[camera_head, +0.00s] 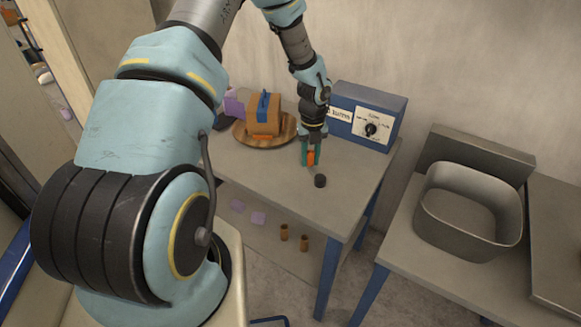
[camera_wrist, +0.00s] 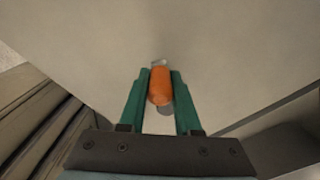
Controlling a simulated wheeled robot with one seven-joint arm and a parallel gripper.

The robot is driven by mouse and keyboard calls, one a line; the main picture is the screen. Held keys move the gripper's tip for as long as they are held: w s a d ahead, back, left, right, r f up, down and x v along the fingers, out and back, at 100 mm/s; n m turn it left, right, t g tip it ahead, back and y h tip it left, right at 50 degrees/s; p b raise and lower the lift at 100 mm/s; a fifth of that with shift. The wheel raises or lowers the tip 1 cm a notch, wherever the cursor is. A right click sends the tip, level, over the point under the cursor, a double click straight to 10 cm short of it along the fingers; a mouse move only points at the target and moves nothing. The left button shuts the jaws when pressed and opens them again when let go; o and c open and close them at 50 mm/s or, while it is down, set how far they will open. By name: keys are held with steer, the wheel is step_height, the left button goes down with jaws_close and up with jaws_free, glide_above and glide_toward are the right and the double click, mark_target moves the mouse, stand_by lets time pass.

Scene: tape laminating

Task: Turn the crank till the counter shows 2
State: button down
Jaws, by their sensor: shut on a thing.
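My gripper (camera_head: 310,161) is over the grey table, its green fingers shut on an orange handle (camera_head: 311,157). In the wrist view the orange handle (camera_wrist: 160,86) lies between the two fingers (camera_wrist: 160,78), with a small grey piece showing past its far end. I take the handle to be the crank's grip, but its arm and pivot are mostly hidden. A short dark cylinder (camera_head: 320,181) stands just right of the fingertips. A blue box (camera_head: 392,132) at the wall has a white panel with a dial (camera_head: 371,128). No counter number can be read.
A lower shelf holds small brown cylinders (camera_head: 284,232). A metal basin (camera_head: 466,216) stands on the right-hand table. The table's front is clear.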

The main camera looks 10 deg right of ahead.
mark_target(302, 191)
steer(key=shift+a, duration=0.1)
steer(key=shift+s+a+p, duration=0.2)
steer(key=shift+s+a, duration=0.2)
steer(key=shift+a, duration=0.25)
steer(key=shift+s+a+p, duration=0.2)
steer(key=shift+s+a, duration=0.2)
steer(key=shift+a, duration=0.25)
steer(key=shift+s+a, duration=0.35)
steer(key=shift+s, duration=0.35)
steer(key=shift+s+a, duration=0.35)
steer(key=shift+s, duration=0.35)
steer(key=shift+s, duration=1.6)
